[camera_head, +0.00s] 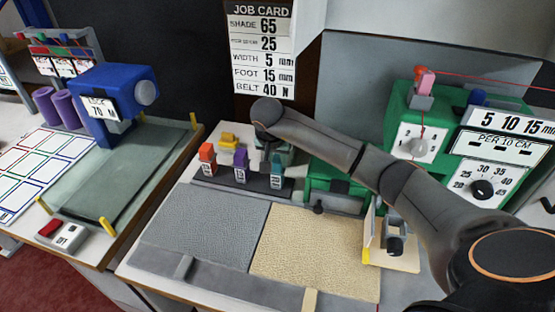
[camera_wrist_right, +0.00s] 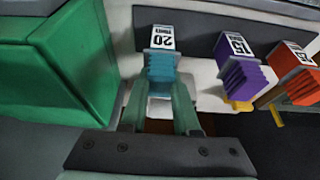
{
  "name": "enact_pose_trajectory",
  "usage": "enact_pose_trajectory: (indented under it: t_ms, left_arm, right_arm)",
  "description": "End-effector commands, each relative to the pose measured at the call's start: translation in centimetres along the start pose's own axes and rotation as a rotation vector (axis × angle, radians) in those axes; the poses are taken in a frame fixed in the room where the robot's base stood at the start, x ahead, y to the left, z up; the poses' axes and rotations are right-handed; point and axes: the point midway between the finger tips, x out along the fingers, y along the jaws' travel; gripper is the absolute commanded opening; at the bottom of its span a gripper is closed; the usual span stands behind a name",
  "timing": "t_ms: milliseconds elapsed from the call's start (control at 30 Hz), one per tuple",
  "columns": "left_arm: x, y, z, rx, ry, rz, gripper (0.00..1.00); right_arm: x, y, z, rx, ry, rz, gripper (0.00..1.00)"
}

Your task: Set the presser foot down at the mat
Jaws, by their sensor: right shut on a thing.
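Three presser feet stand in a row on a dark rack (camera_head: 225,183): orange (camera_head: 207,158), purple (camera_head: 240,163) and teal (camera_head: 276,170). In the right wrist view the teal foot (camera_wrist_right: 162,72) is labelled 20 and the purple one (camera_wrist_right: 238,72) 15; the orange one (camera_wrist_right: 292,80) is to the right. My right gripper (camera_wrist_right: 160,100) is shut on the teal foot, which is at its place in the row. A grey mat (camera_head: 205,232) and a beige rug piece (camera_head: 312,248) lie in front; I cannot tell which is the task's mat. My left gripper is not in view.
A green machine (camera_head: 415,125) with dials stands at the right. A job card (camera_head: 260,50) on the back wall reads foot 15 mm. A blue machine (camera_head: 112,95) stands on the left table. The grey mat and beige piece are clear on top.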

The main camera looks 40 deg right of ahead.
Motion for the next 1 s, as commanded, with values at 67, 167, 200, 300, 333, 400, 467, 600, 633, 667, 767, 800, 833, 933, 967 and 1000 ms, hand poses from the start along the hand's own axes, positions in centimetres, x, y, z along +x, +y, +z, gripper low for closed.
enact_pose_trajectory:
  t_ms: [67, 167, 200, 300, 333, 400, 467, 600, 633, 667, 767, 800, 833, 933, 967, 1000]
  left_arm:
    - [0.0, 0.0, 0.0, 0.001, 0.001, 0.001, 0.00]
    - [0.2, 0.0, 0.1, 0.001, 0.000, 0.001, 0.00]
    - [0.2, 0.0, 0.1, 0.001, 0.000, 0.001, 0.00]
    - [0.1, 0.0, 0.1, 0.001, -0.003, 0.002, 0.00]
    - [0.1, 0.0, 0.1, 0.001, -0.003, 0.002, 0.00]
    - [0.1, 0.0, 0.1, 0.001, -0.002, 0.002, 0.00]
    - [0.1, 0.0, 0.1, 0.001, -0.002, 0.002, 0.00]
    - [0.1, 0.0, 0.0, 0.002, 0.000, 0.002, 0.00]
    - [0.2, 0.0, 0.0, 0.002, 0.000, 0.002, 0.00]
    - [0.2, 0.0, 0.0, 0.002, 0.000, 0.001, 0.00]
    - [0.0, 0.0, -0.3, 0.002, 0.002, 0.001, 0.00]
    - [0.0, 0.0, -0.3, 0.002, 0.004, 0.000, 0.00]
    - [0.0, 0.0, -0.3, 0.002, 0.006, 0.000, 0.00]
    - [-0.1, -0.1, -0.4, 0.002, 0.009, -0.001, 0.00]
    - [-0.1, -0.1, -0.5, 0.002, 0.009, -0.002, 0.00]
    - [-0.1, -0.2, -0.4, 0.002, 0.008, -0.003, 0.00]
  right_arm:
    - [0.0, 0.0, 0.0, 0.000, 0.001, 0.000, 0.00]
    - [0.3, 0.0, 0.1, 0.001, 0.001, 0.000, 0.00]
    - [0.3, 0.0, 0.1, 0.001, 0.000, 0.000, 0.31]
    - [0.2, 0.0, 0.1, 0.001, 0.000, 0.000, 0.42]
    - [0.3, 0.0, 0.1, 0.001, 0.000, 0.000, 0.45]
    - [0.3, 0.0, 0.1, 0.001, 0.000, 0.000, 0.53]
    - [0.2, 0.0, 0.1, 0.001, 0.000, 0.000, 0.59]
    - [0.2, 0.0, 0.1, 0.000, -0.001, 0.000, 0.59]
    - [0.2, 0.0, 0.1, 0.000, -0.001, 0.000, 0.59]
    - [0.2, 0.0, 0.1, 0.000, -0.001, 0.000, 0.59]
    - [-0.1, 0.0, 0.0, 0.000, -0.001, 0.000, 0.59]
    - [-0.4, 0.0, -0.1, -0.001, 0.000, -0.001, 0.59]
    - [-0.7, 0.0, -0.1, 0.000, 0.001, -0.002, 0.59]
    - [-2.3, -0.1, -0.2, 0.000, 0.003, -0.003, 0.59]
    - [-3.0, -0.1, -0.2, -0.001, 0.004, -0.004, 0.59]
    - [-3.8, -0.1, -0.1, -0.001, 0.004, -0.004, 0.59]
